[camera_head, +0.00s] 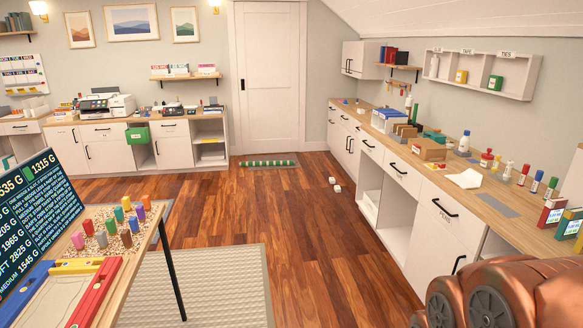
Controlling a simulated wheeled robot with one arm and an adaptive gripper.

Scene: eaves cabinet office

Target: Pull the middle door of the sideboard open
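Two long white cabinets with wooden tops are in view, and I cannot tell for sure which is the sideboard. One runs along the right wall (382,160). Its near front (432,240) has a dark handle and small lettering that I cannot read clearly; the fronts farther back look shut, with open compartments between. The other cabinet stands at the back left (108,158), with dark-handled doors and drawers that look shut and an open shelf at its right end. My gripper is not in view; only a copper-coloured part of my arm shows at the bottom right.
A table (133,256) with coloured blocks and a screen (35,225) stands at the near left. A green-dotted strip (268,164) lies before the shut white room door (270,80). Two small white items (335,185) lie on the floor. The middle wooden floor (290,235) is otherwise clear.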

